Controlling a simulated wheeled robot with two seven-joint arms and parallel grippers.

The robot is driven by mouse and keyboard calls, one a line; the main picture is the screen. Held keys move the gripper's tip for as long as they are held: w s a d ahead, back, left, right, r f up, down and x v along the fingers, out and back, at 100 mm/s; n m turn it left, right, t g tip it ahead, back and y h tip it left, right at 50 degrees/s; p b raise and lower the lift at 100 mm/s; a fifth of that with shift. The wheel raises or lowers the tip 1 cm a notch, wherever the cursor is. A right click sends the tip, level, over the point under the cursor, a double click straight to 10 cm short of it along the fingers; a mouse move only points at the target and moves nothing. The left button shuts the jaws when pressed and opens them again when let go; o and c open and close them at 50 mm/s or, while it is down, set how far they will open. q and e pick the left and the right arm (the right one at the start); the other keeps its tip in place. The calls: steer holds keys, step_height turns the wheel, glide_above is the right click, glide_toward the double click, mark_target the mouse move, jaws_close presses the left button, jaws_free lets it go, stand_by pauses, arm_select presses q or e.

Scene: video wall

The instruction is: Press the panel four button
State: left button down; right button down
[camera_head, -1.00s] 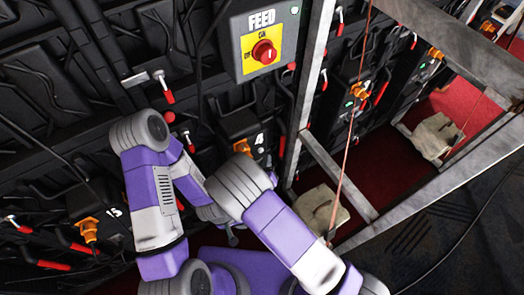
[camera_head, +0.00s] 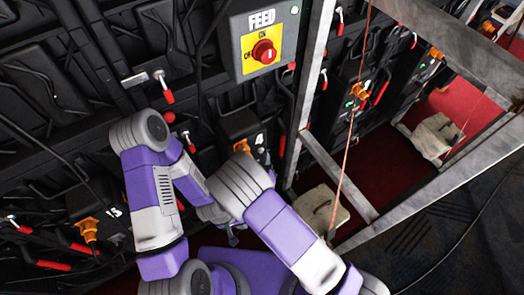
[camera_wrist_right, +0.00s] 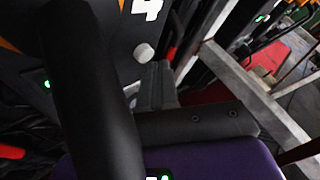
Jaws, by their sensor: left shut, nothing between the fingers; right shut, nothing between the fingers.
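Panel four (camera_head: 238,125) is the black box marked 4 in the head view, with an orange connector (camera_head: 242,146); my right arm covers its lower part. In the right wrist view, a round white button (camera_wrist_right: 144,52) sits on the dark panel below the figure 4 (camera_wrist_right: 148,9). My right gripper (camera_wrist_right: 150,70) is shut and empty, its grey tip just below the button in the picture. I cannot tell if they touch. In the head view my right gripper is hidden behind my arm. My left gripper (camera_head: 233,238) is shut, low in the middle, partly hidden.
A FEED switch box (camera_head: 265,45) with a red knob is above panel four. A metal frame (camera_head: 340,172) stands to the right, with a sandbag (camera_head: 318,208) by it. Cables hang along the wall. Another box marked 5 (camera_head: 92,205) is at left.

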steer(key=shift+w+a, duration=0.25)
steer(key=shift+w, duration=0.15)
stand_by(0.8)
steer(key=shift+s+d, duration=0.5)
steer(key=shift+s, duration=0.2)
steer(key=shift+s+d, duration=0.75)
steer(key=shift+s, duration=0.3)
steer(key=shift+s+d, duration=0.75)
steer(key=shift+s, duration=0.25)
